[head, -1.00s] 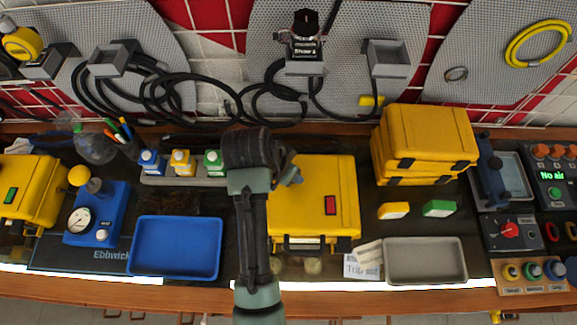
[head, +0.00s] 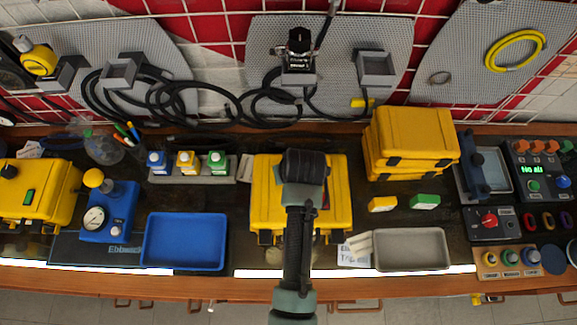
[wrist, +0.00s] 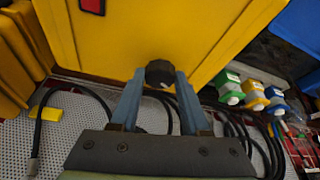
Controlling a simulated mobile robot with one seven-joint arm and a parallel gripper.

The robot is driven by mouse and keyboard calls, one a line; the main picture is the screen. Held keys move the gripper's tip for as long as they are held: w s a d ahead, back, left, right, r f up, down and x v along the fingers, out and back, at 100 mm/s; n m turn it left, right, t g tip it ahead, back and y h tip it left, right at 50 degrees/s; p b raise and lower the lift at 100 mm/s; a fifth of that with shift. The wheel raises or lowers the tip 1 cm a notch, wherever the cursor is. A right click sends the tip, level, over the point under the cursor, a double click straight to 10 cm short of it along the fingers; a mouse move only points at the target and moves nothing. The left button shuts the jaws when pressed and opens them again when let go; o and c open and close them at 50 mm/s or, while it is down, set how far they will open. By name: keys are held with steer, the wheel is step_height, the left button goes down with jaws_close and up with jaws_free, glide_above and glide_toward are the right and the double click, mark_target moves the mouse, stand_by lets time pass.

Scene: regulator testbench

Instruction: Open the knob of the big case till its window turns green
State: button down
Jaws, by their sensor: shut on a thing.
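The big yellow case (head: 268,205) lies in the middle of the bench, partly covered by my arm in the head view. It fills the top of the wrist view (wrist: 125,40). Its black knob (wrist: 159,71) sits between the blue-grey fingertips of my gripper (wrist: 160,78), which is shut on it. The case's window (wrist: 93,5) is red, at the top edge of the wrist view.
A blue tray (head: 185,240) lies left of the case and a grey tray (head: 411,249) right of it. Stacked yellow cases (head: 412,140) stand behind to the right.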

steer(key=n+y, duration=0.1)
steer(key=n, duration=0.2)
steer(key=n+g+y, duration=0.1)
steer(key=n, duration=0.2)
steer(key=shift+w+d, duration=0.15)
steer(key=shift+d, duration=0.05)
stand_by(0.4)
steer(key=shift+c, duration=1.9)
jaws_free()
steer(key=b+v, duration=0.2)
steer(key=v, duration=1.1)
